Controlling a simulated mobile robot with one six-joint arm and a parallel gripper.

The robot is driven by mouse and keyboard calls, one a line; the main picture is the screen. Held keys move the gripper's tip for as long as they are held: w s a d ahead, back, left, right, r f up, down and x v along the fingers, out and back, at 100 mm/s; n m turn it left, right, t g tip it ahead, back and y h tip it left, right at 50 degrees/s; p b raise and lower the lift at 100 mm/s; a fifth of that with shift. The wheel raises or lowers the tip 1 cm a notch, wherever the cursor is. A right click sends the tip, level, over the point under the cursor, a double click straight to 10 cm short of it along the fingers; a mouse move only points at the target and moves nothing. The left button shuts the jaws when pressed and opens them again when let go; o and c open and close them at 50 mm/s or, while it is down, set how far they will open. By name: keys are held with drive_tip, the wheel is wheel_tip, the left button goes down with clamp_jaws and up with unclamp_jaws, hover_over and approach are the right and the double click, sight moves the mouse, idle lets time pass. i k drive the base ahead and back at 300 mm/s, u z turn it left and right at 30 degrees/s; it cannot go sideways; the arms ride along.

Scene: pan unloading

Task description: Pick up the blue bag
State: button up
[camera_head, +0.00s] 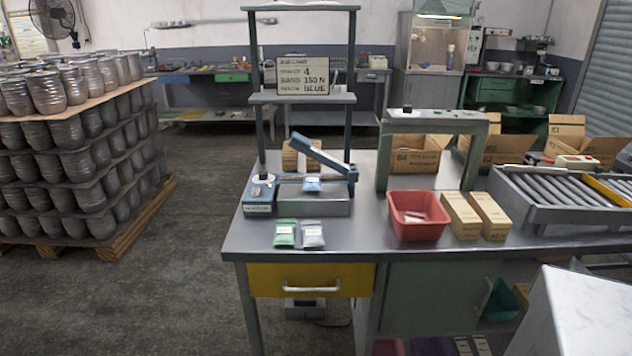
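The small blue bag (312,185) lies on a grey bench-top device (312,207) with a raised blue lever arm (324,160). The bag has a pale label and sits just under the lever. A green bag (285,234) and a whitish-grey bag (312,235) lie side by side on the table in front of the device. My gripper is not in view.
The metal table (356,234) also holds a red bin (417,215), two tan boxes (461,215), a grey arch frame (433,122) and a roller conveyor (566,190). A shelf frame with a sign (303,76) rises behind the device. The floor at left is clear up to stacked pots (75,150).

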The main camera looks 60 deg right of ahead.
sight(311, 180)
drive_tip(key=u, duration=0.05)
drive_tip(key=i, duration=1)
drive_tip(key=z, duration=0.05)
